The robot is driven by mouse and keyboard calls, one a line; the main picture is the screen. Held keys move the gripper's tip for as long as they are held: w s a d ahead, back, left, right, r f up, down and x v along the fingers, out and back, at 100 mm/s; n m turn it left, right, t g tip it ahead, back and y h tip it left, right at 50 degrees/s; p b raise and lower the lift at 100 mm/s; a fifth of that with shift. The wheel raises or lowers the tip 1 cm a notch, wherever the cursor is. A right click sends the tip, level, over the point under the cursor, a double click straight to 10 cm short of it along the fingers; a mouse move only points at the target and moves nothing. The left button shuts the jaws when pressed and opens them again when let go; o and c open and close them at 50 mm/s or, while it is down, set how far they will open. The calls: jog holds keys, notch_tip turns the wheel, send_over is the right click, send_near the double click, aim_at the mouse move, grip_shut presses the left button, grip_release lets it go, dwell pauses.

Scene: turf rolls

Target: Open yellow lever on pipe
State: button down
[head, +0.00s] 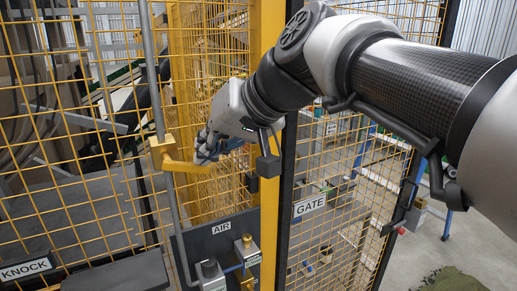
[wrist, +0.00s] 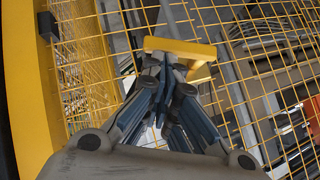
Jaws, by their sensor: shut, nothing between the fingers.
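The yellow lever (head: 188,167) sits on a yellow valve body (head: 161,150) on a thin grey upright pipe (head: 152,75). In the head view the lever sticks out to the right, roughly level and across the pipe. My gripper (head: 203,158) is shut and empty, with its fingertips close by the lever's right end. In the wrist view the yellow lever (wrist: 180,47) lies across just beyond the fingertips of my gripper (wrist: 172,68). I cannot tell whether the fingertips touch it.
Yellow mesh fence (head: 60,110) stands behind the pipe, with a thick yellow post (head: 268,215) to the right of it. Below are a dark panel with an AIR label (head: 221,228), and small valve fittings (head: 247,250). A GATE sign (head: 309,205) hangs on the mesh to the right.

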notch_tip(320, 180, down, 6)
jog(key=m+g+y+b, duration=0.1)
jog(key=m+y+b, duration=0.4)
jog(key=b, duration=0.8)
jog(key=y, duration=0.2)
jog(key=shift+s+a+g+y, duration=0.2)
jog(key=shift+a+g+y, duration=0.1)
jog(key=shift+g, duration=0.1)
jog(key=shift+w, duration=0.1)
